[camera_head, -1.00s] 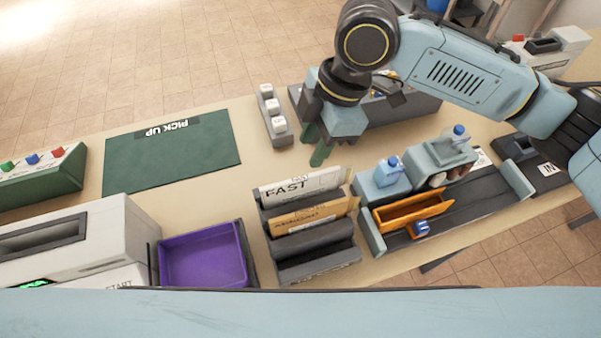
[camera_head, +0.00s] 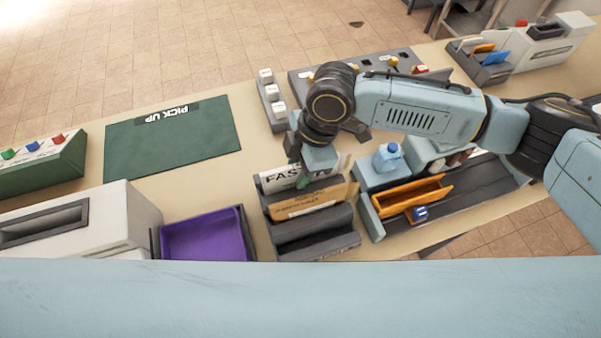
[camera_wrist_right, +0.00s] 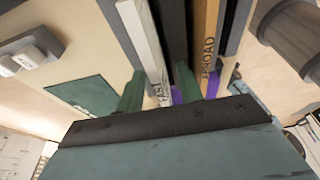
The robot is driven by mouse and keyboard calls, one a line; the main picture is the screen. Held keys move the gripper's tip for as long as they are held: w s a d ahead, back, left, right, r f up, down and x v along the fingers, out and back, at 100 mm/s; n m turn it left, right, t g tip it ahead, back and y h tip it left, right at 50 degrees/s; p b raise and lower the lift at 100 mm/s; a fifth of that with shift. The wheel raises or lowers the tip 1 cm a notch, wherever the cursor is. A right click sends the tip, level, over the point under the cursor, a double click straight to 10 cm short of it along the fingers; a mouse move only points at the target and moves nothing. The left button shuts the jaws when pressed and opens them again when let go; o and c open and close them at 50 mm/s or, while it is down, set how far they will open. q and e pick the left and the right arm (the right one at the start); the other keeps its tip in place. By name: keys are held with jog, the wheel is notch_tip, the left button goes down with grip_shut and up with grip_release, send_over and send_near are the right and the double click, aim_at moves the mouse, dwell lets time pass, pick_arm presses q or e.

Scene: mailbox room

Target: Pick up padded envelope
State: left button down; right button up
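A dark rack (camera_head: 318,247) holds a white upright piece marked FAST (camera_head: 325,170) and a brown upright piece (camera_head: 330,197) behind one another. I cannot tell which is the padded envelope. My right gripper (camera_head: 303,178) is low over the FAST piece and hides part of it. In the right wrist view my right gripper (camera_wrist_right: 160,82) is open, its two green fingers apart, with the white piece (camera_wrist_right: 143,40) between them. The brown piece, marked ABROAD (camera_wrist_right: 206,40), stands outside the fingers, to their right. Contact is not clear. My left gripper is not in view.
A purple tray (camera_head: 205,238) stands left of the rack. A keypad block (camera_head: 272,105) is behind. The green PICK UP mat (camera_head: 172,142) is clear.

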jog(key=shift+a+f, duration=0.15)
jog(key=shift+f, duration=0.3)
grip_shut()
